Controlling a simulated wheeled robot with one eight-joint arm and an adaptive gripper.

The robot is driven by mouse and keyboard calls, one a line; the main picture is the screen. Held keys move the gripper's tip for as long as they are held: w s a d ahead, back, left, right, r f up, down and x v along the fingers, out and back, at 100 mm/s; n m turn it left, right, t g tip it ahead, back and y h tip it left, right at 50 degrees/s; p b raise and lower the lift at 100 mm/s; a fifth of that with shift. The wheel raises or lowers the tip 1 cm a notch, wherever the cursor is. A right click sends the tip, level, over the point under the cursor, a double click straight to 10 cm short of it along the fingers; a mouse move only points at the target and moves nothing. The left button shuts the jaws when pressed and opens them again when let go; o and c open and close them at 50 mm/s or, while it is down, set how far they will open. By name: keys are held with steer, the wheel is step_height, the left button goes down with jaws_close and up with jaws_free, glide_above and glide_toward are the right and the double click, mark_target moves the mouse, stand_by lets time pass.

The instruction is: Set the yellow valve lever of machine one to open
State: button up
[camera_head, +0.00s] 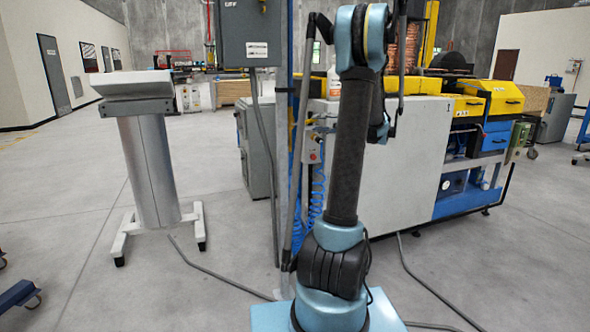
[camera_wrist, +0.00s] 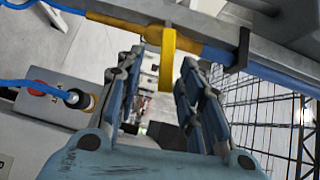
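The yellow valve lever (camera_wrist: 167,62) hangs down from an overhead pipe line in the wrist view. An orange-yellow fitting (camera_wrist: 120,25) adjoins it on the left, and a blue hose or pipe runs off to the right. My gripper (camera_wrist: 166,66) is open, with one finger on each side of the lever. A gap shows between the lever and each finger, so I see no grip on it. How deep the lever sits between the fingers is hard to tell. In the head view my arm hides the valve area, and I cannot make out the lever there.
A grey control box with a red button (camera_wrist: 38,88) and blue hoses is left of my gripper. A black wire mesh (camera_wrist: 265,125) stands at right. In the head view, a white-panelled machine (camera_head: 400,165) stands behind my arm, beside a grey post (camera_head: 275,150). Cables cross the floor.

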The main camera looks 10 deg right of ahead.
steer(key=f+v, duration=0.1)
steer(key=v, duration=1.2)
steer(key=s+a+f+g+h, duration=0.1)
steer(key=s+a+g, duration=0.1)
steer(key=a, duration=0.6)
steer(key=s+a+f+g+h, duration=0.1)
steer(key=s+a+f, duration=0.15)
steer(key=a, duration=0.55)
steer(key=s+a+f+n+g+h, duration=0.2)
steer(key=s+a+f, duration=0.4)
steer(key=s+a, duration=0.4)
steer(key=shift+s+g+h, duration=0.7)
steer(key=shift+s+h, duration=0.2)
steer(key=shift+s, duration=0.1)
steer(key=shift+w+r, duration=0.1)
steer(key=m+t+h, duration=0.5)
steer(key=m+t, duration=0.5)
steer(key=t, duration=0.4)
glide_toward(310, 121)
steer(key=w, duration=0.3)
steer(key=w+a, duration=0.1)
steer(key=w, duration=0.6)
steer(key=shift+w+a+f, duration=0.15)
steer(key=shift+a+f, duration=0.1)
steer(key=shift+a, duration=0.1)
